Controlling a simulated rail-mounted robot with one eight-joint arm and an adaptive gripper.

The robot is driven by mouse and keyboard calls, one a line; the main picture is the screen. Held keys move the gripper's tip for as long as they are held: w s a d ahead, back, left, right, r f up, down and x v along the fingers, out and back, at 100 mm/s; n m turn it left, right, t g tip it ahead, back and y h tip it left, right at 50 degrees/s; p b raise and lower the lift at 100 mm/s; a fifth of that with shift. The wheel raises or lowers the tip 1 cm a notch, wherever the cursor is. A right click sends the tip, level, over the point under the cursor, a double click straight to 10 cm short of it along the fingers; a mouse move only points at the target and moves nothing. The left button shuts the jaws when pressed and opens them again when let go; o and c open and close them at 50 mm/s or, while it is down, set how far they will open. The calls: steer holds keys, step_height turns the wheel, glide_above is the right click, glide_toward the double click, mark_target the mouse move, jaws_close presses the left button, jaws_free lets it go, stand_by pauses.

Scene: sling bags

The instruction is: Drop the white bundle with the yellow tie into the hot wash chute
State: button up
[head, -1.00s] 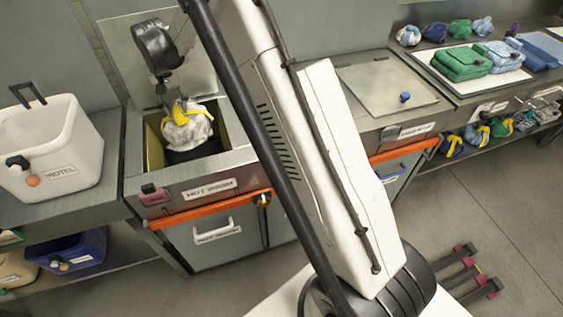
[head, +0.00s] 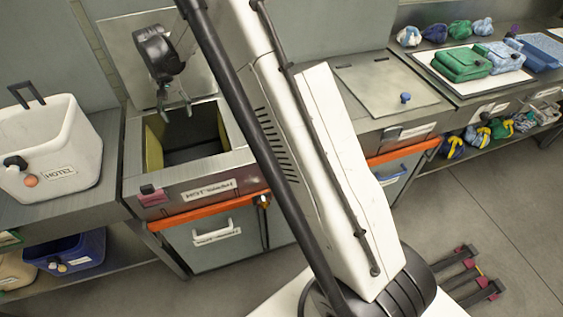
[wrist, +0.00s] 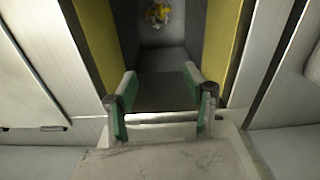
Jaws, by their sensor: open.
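The hot wash chute (head: 152,150) is the open square well with yellow inner sides, labelled on its front. My gripper (head: 175,108) is open and empty above the chute mouth. In the wrist view its two fingers (wrist: 160,98) stand apart over the opening. The white bundle with the yellow tie (wrist: 157,14) shows small, deep down inside the chute in the wrist view, apart from the fingers. In the head view the bundle is hidden by the chute walls.
A white hotel bin (head: 50,150) stands left of the chute. A closed lid with a blue knob (head: 385,88) lies to the right. Folded green and blue bags (head: 465,62) lie on a white board further right. Several tied bundles (head: 476,137) sit on the lower shelf.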

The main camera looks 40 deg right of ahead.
step_height(320, 180, up, 12)
stand_by(0.5)
stand_by(0.3)
steer(key=s+r+n+t, duration=0.1)
steer(key=s+r+t, duration=0.1)
steer(key=s+r, duration=0.5)
steer(key=s+r+t, duration=0.1)
steer(key=s+r, duration=0.2)
steer(key=s, duration=0.8)
steer(key=s+f+n+t, duration=0.1)
steer(key=s+f+t, duration=0.1)
steer(key=s, duration=0.8)
steer(key=s+d+f+t+b, duration=0.1)
steer(key=s+f+t, duration=0.1)
steer(key=s, duration=0.8)
steer(key=shift+s+d+f+n, duration=0.25)
steer(key=shift+f+n, duration=0.15)
steer(key=shift+f, duration=0.35)
